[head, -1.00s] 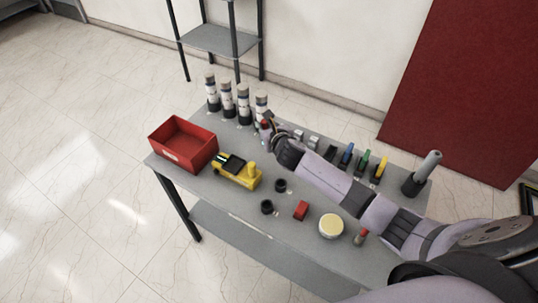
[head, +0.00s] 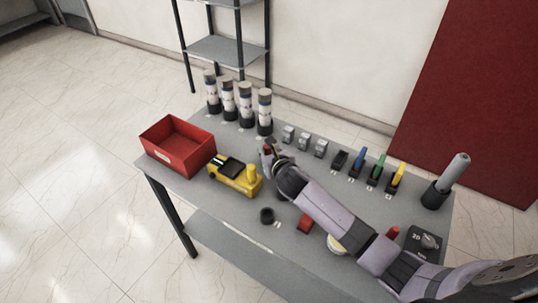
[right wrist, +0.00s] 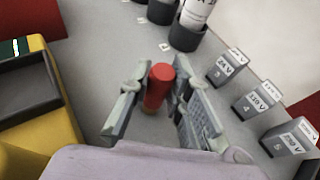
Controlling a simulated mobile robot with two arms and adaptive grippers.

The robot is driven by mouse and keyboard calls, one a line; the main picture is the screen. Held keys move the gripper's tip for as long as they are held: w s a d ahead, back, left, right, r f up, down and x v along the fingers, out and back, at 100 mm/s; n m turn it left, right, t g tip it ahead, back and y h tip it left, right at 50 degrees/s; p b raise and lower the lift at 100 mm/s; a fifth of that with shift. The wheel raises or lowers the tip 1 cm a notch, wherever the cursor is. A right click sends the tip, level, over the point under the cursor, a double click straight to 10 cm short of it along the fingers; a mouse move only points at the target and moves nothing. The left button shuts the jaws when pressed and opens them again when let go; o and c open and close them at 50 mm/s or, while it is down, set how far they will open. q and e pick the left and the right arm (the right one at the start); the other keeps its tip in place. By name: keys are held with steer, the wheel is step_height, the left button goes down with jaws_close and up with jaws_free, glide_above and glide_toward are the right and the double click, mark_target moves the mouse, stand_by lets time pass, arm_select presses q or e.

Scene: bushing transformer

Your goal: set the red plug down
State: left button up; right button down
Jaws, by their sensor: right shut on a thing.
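The red plug (right wrist: 158,86) is a small red cylinder standing between the two grey fingers of my right gripper (right wrist: 160,105) in the right wrist view. The gripper is shut on it. In the head view my right gripper (head: 266,155) is over the table's middle, between the yellow device and the bushings, and a bit of the plug's red shows there. I cannot tell whether the plug's lower end touches the table (head: 235,212). My left gripper is out of view.
Several white-and-black bushings (head: 245,105) stand along the back left. A yellow device (head: 233,178) and a red bin (head: 178,148) are at left. Grey voltage blocks (head: 304,140) and coloured clips (head: 375,168) line the back right. A black ring (head: 267,216) sits in front.

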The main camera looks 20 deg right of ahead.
steer(key=shift+r, duration=0.1)
steer(key=shift+s, duration=0.1)
steer(key=c, duration=1.5)
jaws_free()
steer(key=shift+r, duration=0.1)
steer(key=p+v, duration=0.9)
steer(key=v, duration=0.3)
